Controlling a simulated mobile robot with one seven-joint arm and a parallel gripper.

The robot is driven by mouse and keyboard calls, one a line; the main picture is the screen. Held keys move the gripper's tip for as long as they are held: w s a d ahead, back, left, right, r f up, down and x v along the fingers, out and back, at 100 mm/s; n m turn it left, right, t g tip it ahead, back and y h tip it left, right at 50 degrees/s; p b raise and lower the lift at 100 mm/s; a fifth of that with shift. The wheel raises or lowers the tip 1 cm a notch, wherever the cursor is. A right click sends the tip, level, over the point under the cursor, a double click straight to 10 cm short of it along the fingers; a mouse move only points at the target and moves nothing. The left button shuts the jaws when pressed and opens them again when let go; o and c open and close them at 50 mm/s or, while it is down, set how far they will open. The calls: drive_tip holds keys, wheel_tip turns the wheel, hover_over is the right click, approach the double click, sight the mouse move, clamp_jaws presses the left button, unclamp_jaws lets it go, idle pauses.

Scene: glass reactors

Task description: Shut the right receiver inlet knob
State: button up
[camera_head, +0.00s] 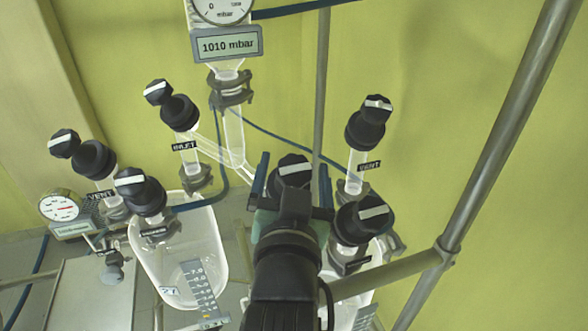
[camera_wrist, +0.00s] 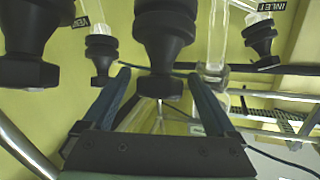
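The right receiver (camera_head: 345,310) is a clear vessel, mostly hidden behind my arm. The black knob between my fingers (camera_head: 292,168) has a white bar lying near level across its top. It is probably the inlet knob, but its label is hidden. In the wrist view this knob (camera_wrist: 165,40) hangs large at top centre. My gripper (camera_head: 293,180) is open, with one blue finger on each side of the knob. In the wrist view my gripper (camera_wrist: 157,82) shows a gap between each finger and the knob.
The right receiver's vent knob (camera_head: 367,122) stands up and to the right. Another black knob (camera_head: 362,217) is close at my gripper's right. The left receiver (camera_head: 185,255) carries several similar knobs. A metal rail (camera_head: 495,145) slants along the right side.

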drive_tip(key=shift+s+f+b, duration=0.1)
drive_tip(key=shift+s+b, duration=0.25)
drive_tip(key=shift+s, duration=0.1)
drive_tip(key=s, duration=0.2)
drive_tip(key=s+p, duration=0.1)
drive_tip(key=s, duration=0.1)
drive_tip(key=s+r, duration=0.1)
drive_tip(key=s, duration=0.2)
drive_tip(key=shift+a+p, duration=0.15)
drive_tip(key=shift+p, duration=0.15)
drive_tip(key=p, duration=0.7)
approach(294, 180)
drive_tip(key=shift+s+f, duration=0.1)
drive_tip(key=shift+s, duration=0.3)
drive_tip(key=shift+w+b, duration=0.1)
drive_tip(key=shift+b, duration=0.2)
